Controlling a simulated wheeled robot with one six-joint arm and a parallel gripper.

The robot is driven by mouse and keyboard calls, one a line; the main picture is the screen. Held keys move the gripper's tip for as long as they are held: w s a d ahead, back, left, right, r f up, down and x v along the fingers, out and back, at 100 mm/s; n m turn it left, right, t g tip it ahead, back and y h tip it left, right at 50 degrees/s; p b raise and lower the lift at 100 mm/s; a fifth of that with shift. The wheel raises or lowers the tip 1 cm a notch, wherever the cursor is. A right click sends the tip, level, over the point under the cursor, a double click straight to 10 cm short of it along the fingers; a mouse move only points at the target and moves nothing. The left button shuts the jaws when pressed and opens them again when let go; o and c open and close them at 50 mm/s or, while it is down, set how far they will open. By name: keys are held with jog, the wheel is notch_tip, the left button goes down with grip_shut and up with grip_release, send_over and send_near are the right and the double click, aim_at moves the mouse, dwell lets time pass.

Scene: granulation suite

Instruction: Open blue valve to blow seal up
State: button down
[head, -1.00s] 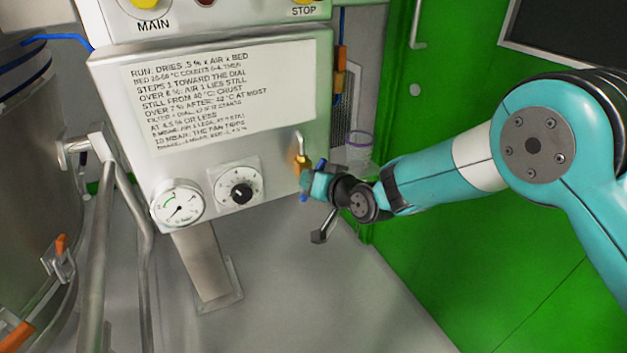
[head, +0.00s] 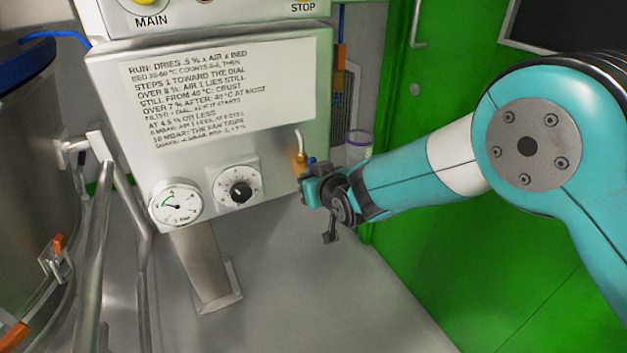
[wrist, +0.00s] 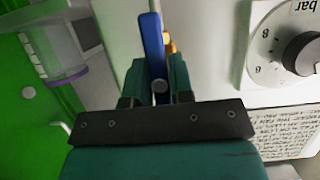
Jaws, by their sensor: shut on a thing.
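The blue valve handle (wrist: 153,48) stands between the two fingers of my gripper (wrist: 157,85) in the wrist view, and my gripper is shut on it. In the head view my gripper (head: 311,183) is at the panel's lower right edge, beside the brass valve body (head: 301,163) with its bent metal pipe. Only a small blue bit of the handle shows there, above the fingers. The round pressure gauge (head: 176,203) is at the panel's lower left, its needle pointing left, near the green arc.
A black dial (head: 239,191) sits between gauge and valve; it also shows in the wrist view (wrist: 298,55). A steel vessel (head: 30,150) with a blue band (head: 24,60) and pipes stands left. A clear cup (head: 358,146) hangs behind my gripper. A green door is right.

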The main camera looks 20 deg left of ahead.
jog(key=shift+r, duration=0.1)
jog(key=c, duration=1)
grip_release()
jog(key=shift+c, duration=0.2)
jog(key=p+v, duration=0.1)
jog(key=v, duration=1.6)
jog(key=shift+s, duration=0.2)
jog(key=shift+d, duration=0.1)
